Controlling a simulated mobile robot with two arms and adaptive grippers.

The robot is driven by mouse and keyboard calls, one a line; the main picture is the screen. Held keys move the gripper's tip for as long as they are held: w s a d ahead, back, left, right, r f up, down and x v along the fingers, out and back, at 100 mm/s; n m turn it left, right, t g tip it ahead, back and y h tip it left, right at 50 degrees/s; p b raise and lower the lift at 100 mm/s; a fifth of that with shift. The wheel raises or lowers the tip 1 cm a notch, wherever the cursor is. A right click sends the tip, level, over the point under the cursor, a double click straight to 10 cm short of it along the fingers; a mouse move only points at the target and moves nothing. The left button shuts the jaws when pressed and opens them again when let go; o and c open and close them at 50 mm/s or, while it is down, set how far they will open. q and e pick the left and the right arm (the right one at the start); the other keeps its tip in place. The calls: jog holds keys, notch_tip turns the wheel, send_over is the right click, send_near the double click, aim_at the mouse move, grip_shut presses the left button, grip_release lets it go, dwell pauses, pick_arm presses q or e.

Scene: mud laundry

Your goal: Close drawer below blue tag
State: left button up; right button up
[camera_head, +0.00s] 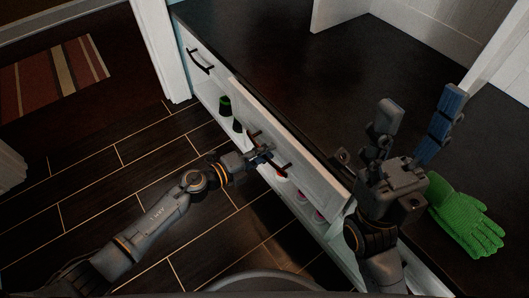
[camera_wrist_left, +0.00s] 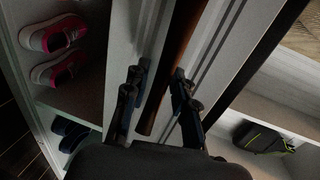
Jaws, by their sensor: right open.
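A white drawer (camera_head: 310,165) with a black bar handle (camera_head: 285,168) is in the middle of the cabinet in the head view. Its front seems to stand a little out from the countertop edge. My left gripper (camera_head: 262,155) is at this front, by the handle. In the left wrist view its two fingers (camera_wrist_left: 157,100) are apart, with a brown strip and white panel edges beyond; I cannot tell whether they touch the drawer. My right gripper (camera_head: 415,120) is open and empty, raised above the dark countertop. I cannot make out a blue tag.
Another drawer with a handle (camera_head: 200,62) is further left. Open shelves below hold dark boots (camera_head: 225,106) and pink shoes (camera_wrist_left: 55,70). A green glove (camera_head: 465,215) lies on the countertop (camera_head: 300,60) at right. The tiled floor at left is clear, with a striped rug (camera_head: 55,75).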

aim_at(278, 145)
pick_arm(q)
grip_shut()
jog(key=x, duration=0.3)
jog(key=r+x, duration=0.1)
jog(key=shift+w+d+f, duration=0.1)
jog(key=shift+w+d, duration=0.1)
jog(key=shift+d, duration=0.05)
jog(key=shift+o, duration=1.8)
grip_release()
